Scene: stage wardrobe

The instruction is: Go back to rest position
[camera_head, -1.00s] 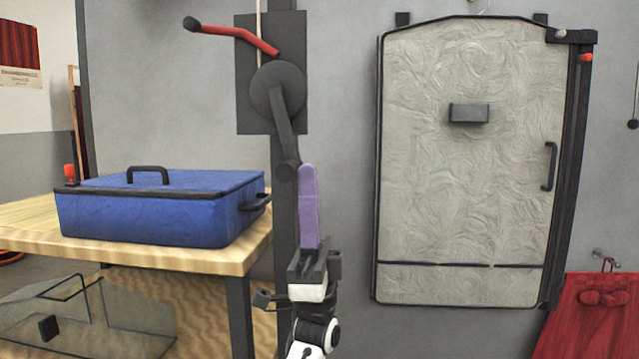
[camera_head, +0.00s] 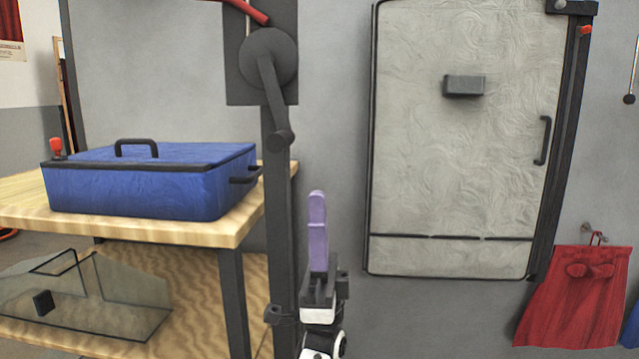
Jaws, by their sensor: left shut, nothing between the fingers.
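My left gripper (camera_head: 317,215) stands upright at the lower middle, in front of the grey wall. Its purple fingers are shut together with nothing between them. The fingertips are below and to the right of the lower end of a dark crank arm (camera_head: 271,95), with a clear gap in the picture. The crank arm hangs down from a round dark disc (camera_head: 252,58) on a post. My right gripper is not in view.
A blue lidded case (camera_head: 140,190) sits on a wooden table (camera_head: 120,226) at left. A clear angular bin (camera_head: 100,300) is on the lower shelf. A pale garment bag (camera_head: 440,150) hangs right of the gripper. A red garment (camera_head: 575,300) hangs lower right. Bare wall lies between post and bag.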

